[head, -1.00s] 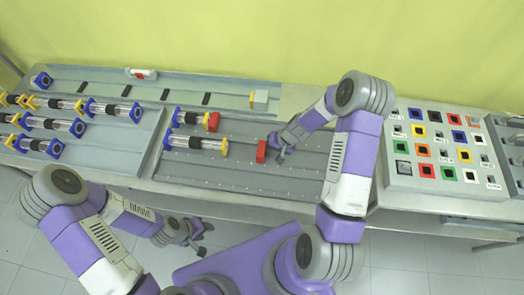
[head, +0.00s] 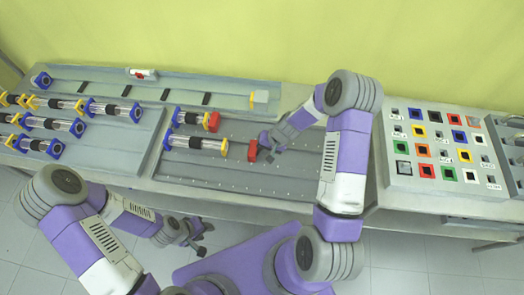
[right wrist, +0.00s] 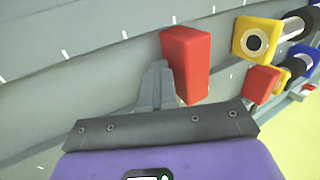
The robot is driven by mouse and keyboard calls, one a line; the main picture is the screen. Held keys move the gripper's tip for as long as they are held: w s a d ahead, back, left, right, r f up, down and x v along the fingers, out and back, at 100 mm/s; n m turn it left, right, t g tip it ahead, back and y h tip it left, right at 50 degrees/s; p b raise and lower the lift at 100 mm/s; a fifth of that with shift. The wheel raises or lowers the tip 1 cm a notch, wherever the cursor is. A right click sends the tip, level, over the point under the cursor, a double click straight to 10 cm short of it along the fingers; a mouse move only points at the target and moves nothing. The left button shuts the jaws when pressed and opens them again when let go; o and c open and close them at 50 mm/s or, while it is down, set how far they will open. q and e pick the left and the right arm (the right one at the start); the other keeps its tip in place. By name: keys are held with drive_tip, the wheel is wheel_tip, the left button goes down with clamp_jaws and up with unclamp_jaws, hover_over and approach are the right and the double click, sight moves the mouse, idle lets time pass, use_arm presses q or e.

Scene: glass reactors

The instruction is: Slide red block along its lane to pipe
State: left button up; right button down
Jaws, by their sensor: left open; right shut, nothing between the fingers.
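A red block (head: 253,150) stands in the nearer lane of the grey panel, a short gap to the right of the pipe (head: 197,143). The pipe has a blue left end and a yellow right end that faces the block. In the right wrist view the block (right wrist: 186,60) stands beside my shut fingers, and the yellow pipe end (right wrist: 256,40) is beyond it. My right gripper (head: 266,148) is shut and empty at the block's right side; it seems to touch it. My left gripper (head: 200,243) is open and empty, low in front of the bench.
A second red block (head: 214,121) sits against another pipe in the lane behind. More pipes (head: 52,124) lie on the left panel. A board of coloured sockets (head: 440,145) stands at the right. The lane between block and pipe is clear.

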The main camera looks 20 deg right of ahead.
sight(250, 147)
drive_tip(key=shift+w+a, duration=0.1)
drive_tip(key=shift+a, duration=0.35)
drive_tip(key=shift+w+a+r+p, duration=0.1)
drive_tip(key=shift+w+a, duration=0.55)
drive_tip(key=shift+a, duration=0.4)
drive_tip(key=shift+w+a+f+p, duration=0.1)
drive_tip(key=shift+w+a, duration=0.5)
drive_tip(key=shift+a, duration=0.4)
drive_tip(key=shift+w+a+r+p, duration=0.1)
drive_tip(key=shift+w+a, duration=0.55)
drive_tip(key=shift+a, duration=0.4)
drive_tip(key=shift+s+d+b, duration=0.25)
drive_tip(key=shift+s+d, duration=0.1)
drive_tip(key=shift+d, duration=0.3)
drive_tip(key=shift+s+d+b, duration=0.2)
drive_tip(key=shift+s+d, duration=0.1)
drive_tip(key=shift+d, duration=0.3)
wheel_tip(250, 147, up, 11)
drive_tip(key=p, duration=0.7)
drive_tip(key=shift+p, duration=0.4)
